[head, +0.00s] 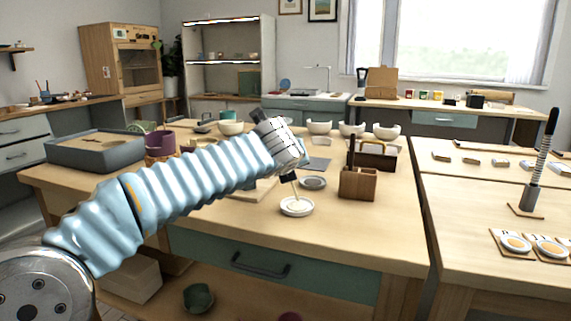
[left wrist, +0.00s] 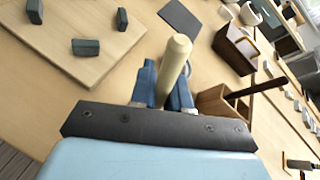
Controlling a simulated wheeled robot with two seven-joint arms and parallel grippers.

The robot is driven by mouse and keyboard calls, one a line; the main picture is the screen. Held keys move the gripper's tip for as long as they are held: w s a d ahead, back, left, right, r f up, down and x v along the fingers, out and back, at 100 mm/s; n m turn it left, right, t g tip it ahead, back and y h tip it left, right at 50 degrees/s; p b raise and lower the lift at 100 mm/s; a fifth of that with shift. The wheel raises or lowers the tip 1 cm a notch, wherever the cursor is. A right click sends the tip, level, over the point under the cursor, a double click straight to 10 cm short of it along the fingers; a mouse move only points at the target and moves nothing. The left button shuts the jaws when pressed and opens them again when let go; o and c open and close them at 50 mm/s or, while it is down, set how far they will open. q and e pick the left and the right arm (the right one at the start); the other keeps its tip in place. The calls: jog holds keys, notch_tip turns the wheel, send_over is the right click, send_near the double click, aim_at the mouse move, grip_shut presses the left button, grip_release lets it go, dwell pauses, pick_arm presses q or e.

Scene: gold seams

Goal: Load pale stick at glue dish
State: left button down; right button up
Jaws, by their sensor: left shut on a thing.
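My left gripper (head: 289,178) reaches in from the left over the near table and points down. It is shut on a pale stick (head: 295,190), whose thin lower part shows below the fingers. In the left wrist view the stick (left wrist: 173,68) stands up between the blue fingers of my gripper (left wrist: 163,92). The glue dish (head: 297,207), a small round white dish, sits on the table directly under the stick. The stick's lower end is at the dish's middle; whether it touches the glue I cannot tell. My right gripper is not in view.
A wooden holder (head: 358,184) with a dark upright tool stands right of the dish. A grey tray (head: 95,150) is at left. The table's front right is clear.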

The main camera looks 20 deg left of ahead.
pick_arm(q)
jog(key=shift+f+b, duration=0.4)
jog(key=shift+f, duration=0.2)
dwell(1.3)
jog(key=shift+r+p, duration=0.35)
notch_tip(320, 180, up, 6)
jog(key=p, duration=0.7)
jog(key=shift+r, duration=0.25)
jog(key=shift+f, duration=0.1)
